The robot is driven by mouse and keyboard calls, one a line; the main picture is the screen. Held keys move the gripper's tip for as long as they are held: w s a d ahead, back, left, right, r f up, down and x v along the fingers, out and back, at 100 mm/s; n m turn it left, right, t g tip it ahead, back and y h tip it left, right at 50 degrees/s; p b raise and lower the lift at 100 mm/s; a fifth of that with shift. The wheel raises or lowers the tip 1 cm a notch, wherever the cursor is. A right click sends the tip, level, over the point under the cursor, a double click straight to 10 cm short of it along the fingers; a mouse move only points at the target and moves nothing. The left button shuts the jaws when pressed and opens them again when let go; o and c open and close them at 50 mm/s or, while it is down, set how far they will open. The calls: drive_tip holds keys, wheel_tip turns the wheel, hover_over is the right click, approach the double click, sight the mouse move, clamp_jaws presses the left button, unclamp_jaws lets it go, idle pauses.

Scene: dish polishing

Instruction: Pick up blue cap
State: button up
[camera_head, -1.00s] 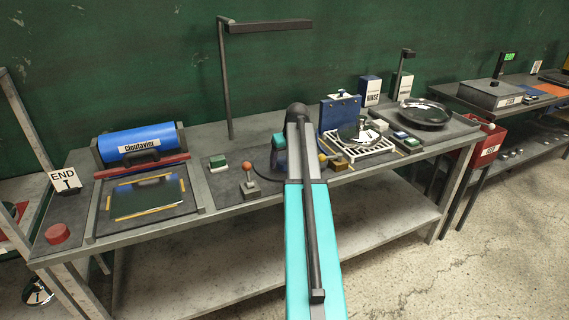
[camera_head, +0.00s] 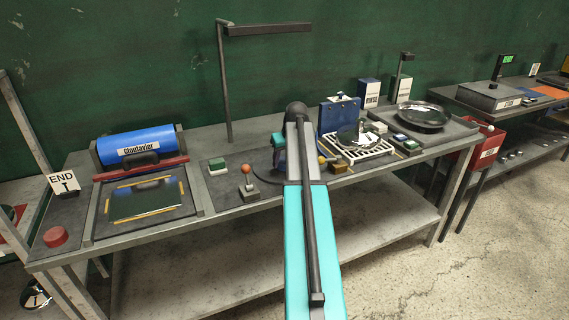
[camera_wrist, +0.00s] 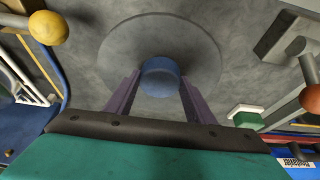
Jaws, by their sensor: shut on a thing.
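The blue cap (camera_wrist: 161,70) is a small round blue piece in the middle of the wrist view. It sits between the tips of my gripper's two purple fingers (camera_wrist: 160,86), which are shut on it. A grey round disc (camera_wrist: 205,45) lies behind the cap in that view; I cannot tell whether the cap touches it. In the head view my gripper (camera_head: 279,156) is over the middle of the workbench, partly hidden by my arm. The cap cannot be made out there.
A red-knobbed lever (camera_head: 246,170) and a green block (camera_head: 217,166) stand left of my gripper. A yellow knob (camera_wrist: 47,27) and a white rack (camera_head: 368,152) are on the other side. A blue roller (camera_head: 138,144) is at the bench's left, a dark pan (camera_head: 424,116) at its right.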

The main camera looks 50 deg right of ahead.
wheel_tip(320, 180, up, 2)
drive_tip(key=shift+b, duration=0.3)
drive_tip(key=shift+s+a+r, duration=0.1)
drive_tip(key=shift+s+r, duration=0.05)
drive_tip(key=shift+r, duration=0.05)
drive_tip(key=s+a+b, duration=0.1)
drive_tip(key=s+a, duration=0.3)
drive_tip(key=s, duration=0.2)
drive_tip(key=s+a+r+b, duration=0.1)
drive_tip(key=s+a, duration=0.3)
drive_tip(key=s, duration=0.3)
drive_tip(key=shift+s+r, duration=0.25)
